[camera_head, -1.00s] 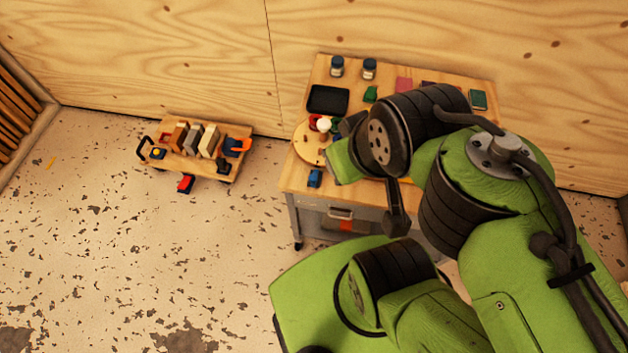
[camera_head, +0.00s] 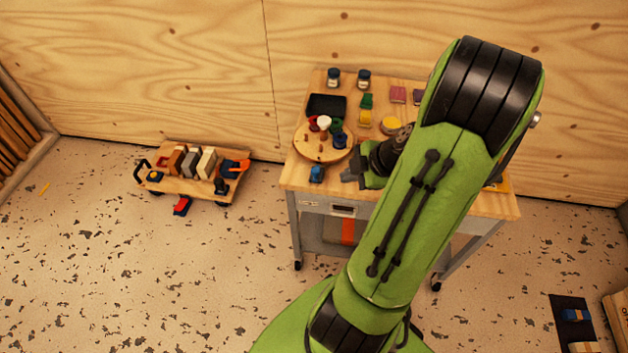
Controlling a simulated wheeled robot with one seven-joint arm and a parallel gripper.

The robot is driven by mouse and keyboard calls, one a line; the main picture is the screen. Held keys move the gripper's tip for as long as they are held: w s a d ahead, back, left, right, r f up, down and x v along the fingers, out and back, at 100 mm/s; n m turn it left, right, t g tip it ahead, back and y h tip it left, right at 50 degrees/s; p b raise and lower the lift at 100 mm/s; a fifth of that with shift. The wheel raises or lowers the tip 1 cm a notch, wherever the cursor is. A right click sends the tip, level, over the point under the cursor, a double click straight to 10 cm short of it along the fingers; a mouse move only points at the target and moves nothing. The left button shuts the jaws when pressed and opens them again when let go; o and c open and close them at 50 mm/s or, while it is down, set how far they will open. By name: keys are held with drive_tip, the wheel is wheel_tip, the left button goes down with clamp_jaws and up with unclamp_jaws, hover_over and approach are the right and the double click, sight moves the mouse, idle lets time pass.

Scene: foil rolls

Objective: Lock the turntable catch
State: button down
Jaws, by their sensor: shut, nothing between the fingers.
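The turntable (camera_head: 308,148) is a round wooden disc at the left side of the workbench top. Several coloured foil rolls (camera_head: 323,122) in red, white, green and blue stand on it. A small blue block (camera_head: 317,174) sits at its front edge; I cannot tell whether this is the catch or how it is set. My gripper (camera_head: 352,172) is shut and empty, low over the bench just right of the blue block. Its fingertips are small and dark, and I cannot tell whether they touch anything. My arm hides the bench's right part.
The workbench (camera_head: 300,186) also carries a black tray (camera_head: 327,105), two jars (camera_head: 334,78) and coloured blocks (camera_head: 366,101). A low wooden cart (camera_head: 215,193) with blocks stands on the floor at left. Open floor lies between the cart and my base.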

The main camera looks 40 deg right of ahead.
sight(316, 170)
drive_tip(key=w+d+r+b+x, duration=0.1)
drive_tip(key=w+b+x, duration=0.1)
drive_tip(key=x, duration=1)
drive_tip(key=shift+w+d+b, duration=0.15)
drive_tip(key=shift+d+b, duration=0.3)
drive_tip(key=shift+b, duration=0.2)
drive_tip(key=shift+d, duration=0.1)
